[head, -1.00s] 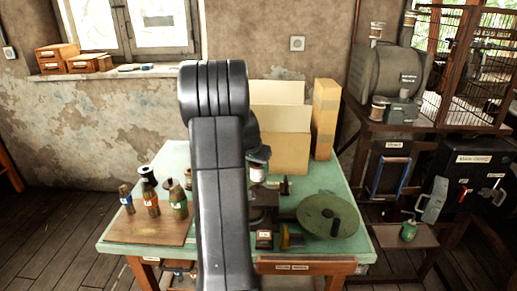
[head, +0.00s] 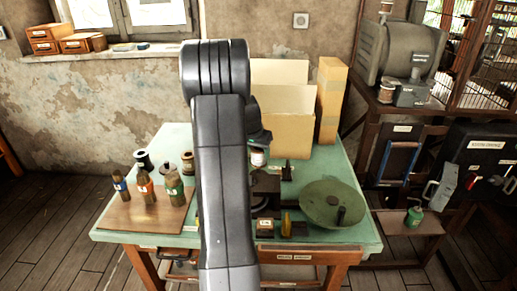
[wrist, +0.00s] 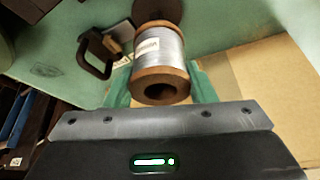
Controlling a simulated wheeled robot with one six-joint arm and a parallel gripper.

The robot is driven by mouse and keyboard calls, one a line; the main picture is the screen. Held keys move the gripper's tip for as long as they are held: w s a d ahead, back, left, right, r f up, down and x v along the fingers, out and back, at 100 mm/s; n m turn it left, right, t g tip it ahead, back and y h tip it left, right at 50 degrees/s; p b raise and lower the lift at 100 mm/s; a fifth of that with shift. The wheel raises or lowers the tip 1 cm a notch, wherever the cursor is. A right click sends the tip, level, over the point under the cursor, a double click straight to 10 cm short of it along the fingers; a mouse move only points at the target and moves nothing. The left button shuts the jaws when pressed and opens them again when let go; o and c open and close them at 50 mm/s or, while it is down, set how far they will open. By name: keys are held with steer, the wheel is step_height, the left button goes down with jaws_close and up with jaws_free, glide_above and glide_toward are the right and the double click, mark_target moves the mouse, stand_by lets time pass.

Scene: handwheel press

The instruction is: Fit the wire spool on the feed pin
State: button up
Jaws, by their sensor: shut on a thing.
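The wire spool (wrist: 160,60), silver wire between brown flanges with a pale label, sits between the green fingers of my gripper (wrist: 162,88) in the wrist view. My gripper is shut on it, and the hole in its near flange faces the camera. In the head view the spool (head: 258,158) shows as a small pale piece below my gripper, right of my arm, over the table's middle. My arm hides much there. I cannot surely identify the feed pin; a dark upright piece (head: 287,170) stands just right of the spool.
The green table (head: 110,225) carries a board with several bottles (head: 146,190) and two more spools (head: 187,163) at left. An open carton (head: 288,135) and a tall box (head: 331,100) stand behind.

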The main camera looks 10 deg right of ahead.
steer(key=shift+f+b, duration=1.85)
steer(key=shift+f, duration=0.55)
steer(key=o, duration=1.3)
steer(key=shift+c, duration=0.2)
steer(key=shift+r, duration=0.1)
steer(key=v, duration=1.3)
steer(key=shift+s+a+r+b, duration=0.15)
steer(key=shift+s+r+b, duration=0.05)
steer(key=shift+r+b, duration=0.1)
step_height(320, 180, up, 8)
steer(key=p, duration=0.6)
glide_above(259, 160)
steer(key=s+a, duration=0.2)
steer(key=a, duration=0.1)
steer(key=shift+w+d, duration=0.15)
